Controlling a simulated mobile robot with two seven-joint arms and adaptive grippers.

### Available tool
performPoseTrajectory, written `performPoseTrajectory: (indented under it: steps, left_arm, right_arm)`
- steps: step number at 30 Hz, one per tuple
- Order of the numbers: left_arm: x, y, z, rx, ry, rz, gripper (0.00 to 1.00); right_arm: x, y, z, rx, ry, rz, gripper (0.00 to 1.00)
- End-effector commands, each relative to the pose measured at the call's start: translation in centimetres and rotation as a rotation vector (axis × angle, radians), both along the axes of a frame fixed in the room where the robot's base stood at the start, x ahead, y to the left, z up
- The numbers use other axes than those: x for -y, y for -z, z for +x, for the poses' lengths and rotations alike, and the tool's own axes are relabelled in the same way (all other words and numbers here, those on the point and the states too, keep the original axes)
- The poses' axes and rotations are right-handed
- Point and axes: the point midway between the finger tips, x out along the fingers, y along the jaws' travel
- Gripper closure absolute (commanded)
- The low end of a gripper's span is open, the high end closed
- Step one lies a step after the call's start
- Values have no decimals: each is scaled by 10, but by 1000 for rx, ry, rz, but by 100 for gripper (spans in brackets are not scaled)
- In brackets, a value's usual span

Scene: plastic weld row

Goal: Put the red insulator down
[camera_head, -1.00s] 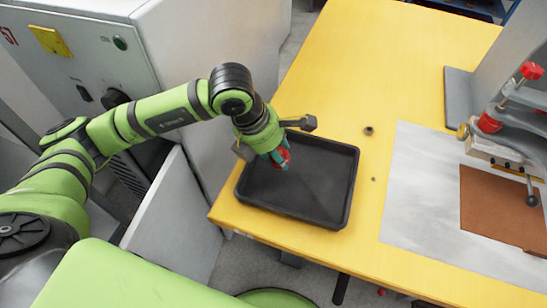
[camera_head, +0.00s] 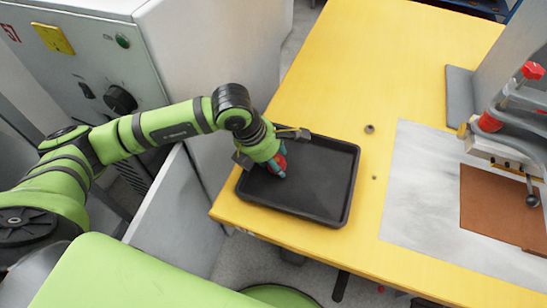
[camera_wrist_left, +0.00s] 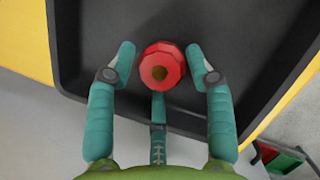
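The red insulator (camera_wrist_left: 162,66) is a faceted red piece with a dark hole, seen between the teal fingers of my left gripper (camera_wrist_left: 160,62) in the left wrist view. The fingers close in around it from both sides, with the third finger below. In the head view, the insulator (camera_head: 279,164) is partly hidden by the fingers. My left gripper (camera_head: 280,158) is low over the left part of the black tray (camera_head: 341,222). I cannot tell whether the insulator touches the tray floor. My right gripper is not in view.
The tray stands on a yellow table (camera_head: 400,60) near its left edge. A small ring-like part (camera_head: 369,129) lies right of it. A metal sheet with a brown plate (camera_head: 495,205) and a red-handled clamp (camera_head: 490,122) are further right. The rest of the tray is clear.

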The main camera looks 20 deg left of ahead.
Motion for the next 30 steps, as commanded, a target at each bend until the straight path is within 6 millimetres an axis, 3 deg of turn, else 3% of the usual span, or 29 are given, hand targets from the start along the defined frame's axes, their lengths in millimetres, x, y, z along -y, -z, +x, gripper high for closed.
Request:
performPoseTrajectory:
  steps: [11,21,30]
  left_arm:
    - [-3,-12,-1,4,0,-1,47]
    - [-22,-79,-17,6,0,0,47]
    - [-31,-113,-26,0,-1,0,47]
  right_arm:
    - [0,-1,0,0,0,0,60]
    - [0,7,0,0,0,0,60]
    - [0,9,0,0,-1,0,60]
